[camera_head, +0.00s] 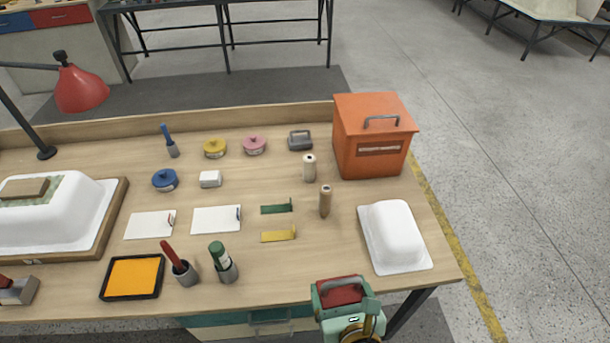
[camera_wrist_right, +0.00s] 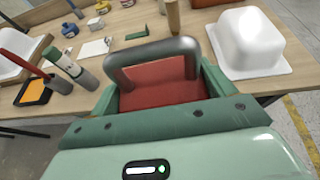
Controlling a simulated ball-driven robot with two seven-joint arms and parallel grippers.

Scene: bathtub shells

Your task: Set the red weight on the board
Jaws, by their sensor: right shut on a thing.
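The red weight (camera_head: 341,297) has a grey arched handle and sits between the green jaws of my right gripper (camera_head: 342,290), in front of the table's front edge. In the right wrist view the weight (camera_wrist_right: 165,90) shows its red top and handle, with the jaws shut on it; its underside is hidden. A small brown board (camera_head: 25,188) lies on a greenish patch (camera_head: 50,188) on top of the left white tub shell (camera_head: 75,220), far to the left of the gripper. My left gripper is not in view.
A second white shell (camera_head: 395,235) stands just beyond the right gripper. An orange box (camera_head: 370,140) is at the back right. Upright rollers (camera_head: 325,203), cups with tools (camera_head: 226,270) and an orange tray (camera_head: 133,278) stand between. A red lamp (camera_head: 80,88) overhangs the left.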

